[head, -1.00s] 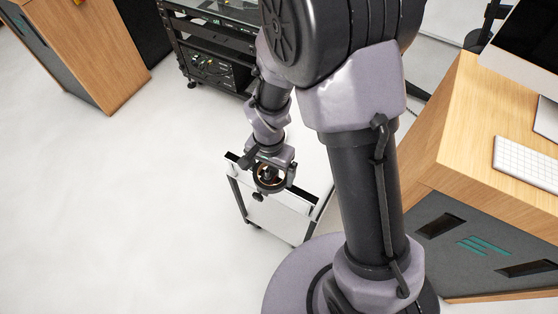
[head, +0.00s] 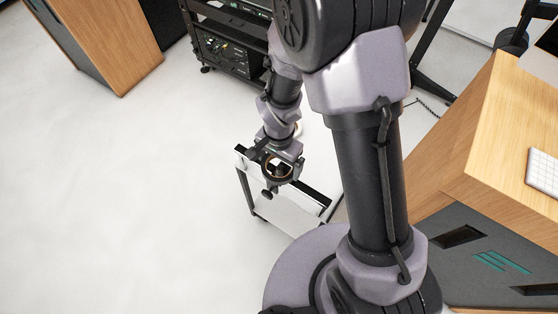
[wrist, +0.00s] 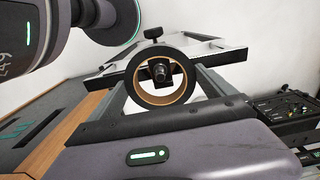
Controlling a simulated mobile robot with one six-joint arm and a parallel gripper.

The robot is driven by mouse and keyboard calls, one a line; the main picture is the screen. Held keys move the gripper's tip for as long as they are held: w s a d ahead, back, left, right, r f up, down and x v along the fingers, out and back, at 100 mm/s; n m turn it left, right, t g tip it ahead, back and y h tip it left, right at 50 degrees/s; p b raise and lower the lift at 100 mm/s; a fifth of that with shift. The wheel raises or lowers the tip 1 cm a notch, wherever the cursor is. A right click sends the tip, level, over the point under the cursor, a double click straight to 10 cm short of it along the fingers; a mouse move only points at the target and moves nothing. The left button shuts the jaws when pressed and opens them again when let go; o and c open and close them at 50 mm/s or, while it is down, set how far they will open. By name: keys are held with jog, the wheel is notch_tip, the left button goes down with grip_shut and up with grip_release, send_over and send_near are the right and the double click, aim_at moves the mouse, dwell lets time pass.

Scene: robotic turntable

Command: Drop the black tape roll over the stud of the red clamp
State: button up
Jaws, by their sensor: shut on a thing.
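The black tape roll (head: 277,180) has a tan inner core. My gripper (head: 279,159) is shut on it, above the near end of a white cart. The roll also shows in the wrist view (wrist: 162,102) as an upright ring. Through its opening I see a dark, round-ended part, likely the stud of the clamp (wrist: 161,72). A dark knob (head: 269,193), probably the clamp's, shows just below the roll in the head view. No red shows on it. I cannot tell whether the roll is around the stud or only in line with it.
The white cart (head: 290,214) has black end rails and stands on the pale floor. A wooden desk (head: 500,120) with a grey front is at the right. A black equipment rack (head: 225,50) stands behind. The floor at the left is clear.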

notch_tip(320, 180, down, 2)
jog(key=shift+f+b, duration=0.15)
jog(key=shift+b, duration=0.65)
jog(key=o, duration=1.1)
notch_tip(320, 180, up, 18)
jog(key=p, duration=0.4)
jog(key=shift+f, duration=0.2)
